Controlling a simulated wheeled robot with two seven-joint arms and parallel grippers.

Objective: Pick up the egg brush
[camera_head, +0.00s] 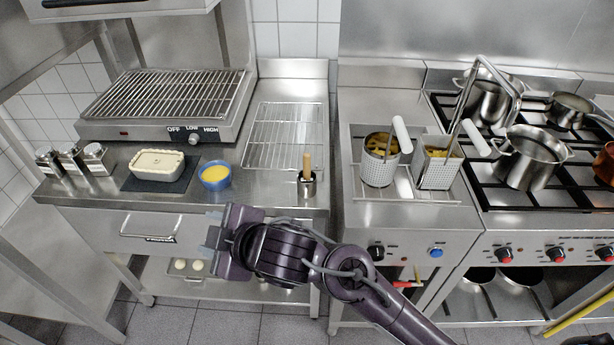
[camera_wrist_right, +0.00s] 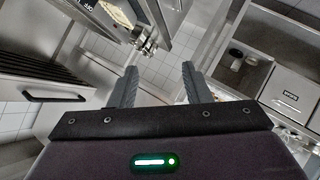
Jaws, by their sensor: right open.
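A brush with a light wooden handle (camera_head: 307,165) stands upright in a small metal cup (camera_head: 306,186) on the steel counter; its lower end is hidden in the cup. I take it for the egg brush. My right gripper (camera_head: 212,238) is in front of the counter's edge, to the left of the cup and nearer to me. The right wrist view shows its two fingers (camera_wrist_right: 159,70) apart with nothing between them. The brush cannot be made out in that view. My left gripper is not in view.
A blue bowl of yellow liquid (camera_head: 215,176) and a pastry dish (camera_head: 157,165) stand left of the cup. Several shakers (camera_head: 72,160) are at the far left. A wire rack (camera_head: 285,135) lies behind the cup. Fryer baskets (camera_head: 381,168) and stove pots (camera_head: 530,160) are to the right.

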